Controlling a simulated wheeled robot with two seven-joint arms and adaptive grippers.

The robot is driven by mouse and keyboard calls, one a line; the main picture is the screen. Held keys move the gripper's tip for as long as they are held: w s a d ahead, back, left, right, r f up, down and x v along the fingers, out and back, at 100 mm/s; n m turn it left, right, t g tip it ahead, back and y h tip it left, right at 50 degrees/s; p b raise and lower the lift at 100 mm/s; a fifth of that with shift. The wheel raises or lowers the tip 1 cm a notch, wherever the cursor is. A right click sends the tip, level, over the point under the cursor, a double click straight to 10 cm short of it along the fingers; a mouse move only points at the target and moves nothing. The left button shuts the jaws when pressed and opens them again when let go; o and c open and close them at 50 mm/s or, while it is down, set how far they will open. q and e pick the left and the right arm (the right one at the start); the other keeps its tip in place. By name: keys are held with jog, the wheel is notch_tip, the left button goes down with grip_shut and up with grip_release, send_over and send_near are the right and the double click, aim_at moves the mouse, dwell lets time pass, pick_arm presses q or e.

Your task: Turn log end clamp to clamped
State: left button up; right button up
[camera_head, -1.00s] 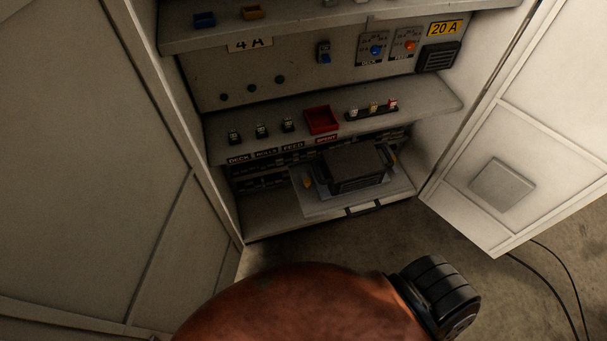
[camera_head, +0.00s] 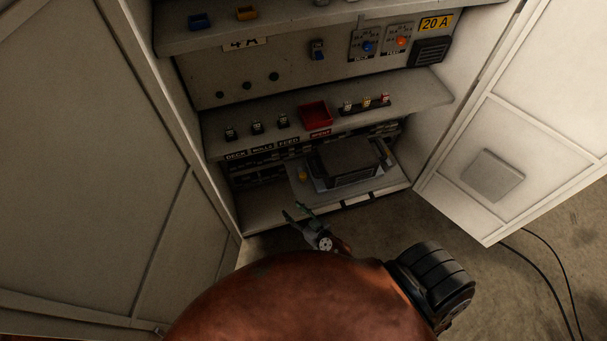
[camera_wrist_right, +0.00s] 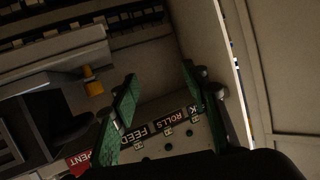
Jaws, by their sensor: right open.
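I see no control labelled as the log end clamp and cannot tell which part it is. In the head view the cabinet's back panel bears a blue knob (camera_head: 367,47), an orange knob (camera_head: 399,40) and a small switch (camera_head: 318,49) with a blue part. My right gripper (camera_head: 295,211) is open and empty, in front of the cabinet's bottom shelf and left of the black box-shaped unit. Its green fingers also show apart in the right wrist view (camera_wrist_right: 160,70), with the ROLLS and FEED labels beyond them. My left gripper is not in view.
A black unit (camera_head: 345,162) sits on a grey plate on the bottom shelf. The middle shelf (camera_head: 222,151) holds a red tray (camera_head: 316,115) and several small parts. Open doors flank the cabinet, left (camera_head: 75,150) and right (camera_head: 520,130). Cables (camera_head: 545,262) lie at right.

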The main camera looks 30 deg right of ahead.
jog(key=w+d+r+m+t+h, duration=0.2)
jog(key=w+d+r+m+h, duration=0.15)
jog(key=r, duration=0.35)
jog(key=m+g+h, duration=0.3)
jog(key=g+h, duration=0.1)
jog(key=h, duration=0.1)
send_near(303, 175)
jog(key=shift+n, duration=0.25)
jog(key=b+x, duration=0.2)
jog(key=x, duration=0.8)
jog(key=shift+w+f, duration=0.1)
jog(key=shift+f, duration=0.05)
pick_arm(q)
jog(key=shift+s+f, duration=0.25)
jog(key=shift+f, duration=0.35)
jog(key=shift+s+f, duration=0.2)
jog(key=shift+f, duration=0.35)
pick_arm(e)
jog(key=shift+c, duration=0.7)
jog(key=c, duration=0.9)
jog(key=shift+d, duration=0.2)
grip_shut()
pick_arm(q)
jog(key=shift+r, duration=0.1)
pick_arm(e)
jog(key=shift+a, duration=0.15)
